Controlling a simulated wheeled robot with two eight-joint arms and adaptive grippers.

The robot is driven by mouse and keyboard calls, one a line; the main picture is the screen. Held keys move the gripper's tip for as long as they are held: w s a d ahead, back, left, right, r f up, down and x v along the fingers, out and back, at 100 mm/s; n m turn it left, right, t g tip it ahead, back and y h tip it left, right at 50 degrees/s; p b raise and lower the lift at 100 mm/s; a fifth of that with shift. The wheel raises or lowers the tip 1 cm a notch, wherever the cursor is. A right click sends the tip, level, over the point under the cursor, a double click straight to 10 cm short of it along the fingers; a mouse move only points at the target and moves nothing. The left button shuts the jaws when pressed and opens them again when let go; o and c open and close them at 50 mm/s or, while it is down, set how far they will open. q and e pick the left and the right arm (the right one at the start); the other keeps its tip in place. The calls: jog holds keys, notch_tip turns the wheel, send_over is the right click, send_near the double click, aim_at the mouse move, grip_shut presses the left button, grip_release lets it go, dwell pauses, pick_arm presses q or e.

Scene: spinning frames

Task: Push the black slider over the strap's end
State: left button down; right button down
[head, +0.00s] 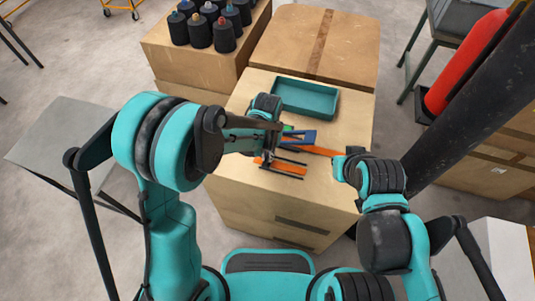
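An orange strap (318,150) lies across the top of a light brown box (238,185), running right toward my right arm. More orange (284,168) shows below my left gripper, with thin dark bars beside it. I cannot tell which dark part is the black slider. My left gripper (268,156) points down at the left part of the orange pieces. Its fingers are too small and dark to tell open from shut. My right gripper (343,166) is at the strap's right end, mostly hidden by its own wrist; whether it holds the strap is unclear.
A blue piece (301,137) lies just behind the strap. A teal tray (305,97) stands at the back of the box top. Dark spools (212,25) stand on a box at the back left. A black post (470,105) rises at the right.

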pick_arm(q)
send_over(299, 171)
jog(key=shift+b, duration=0.35)
jog(key=shift+a, duration=0.1)
jog(key=c, duration=1.6)
grip_release()
jog(key=shift+d, duration=0.2)
jog(key=shift+c, duration=0.2)
jog(key=shift+a, duration=0.1)
jog(key=shift+r, duration=0.2)
notch_tip(299, 171, up, 12)
jog(key=shift+f, duration=0.2)
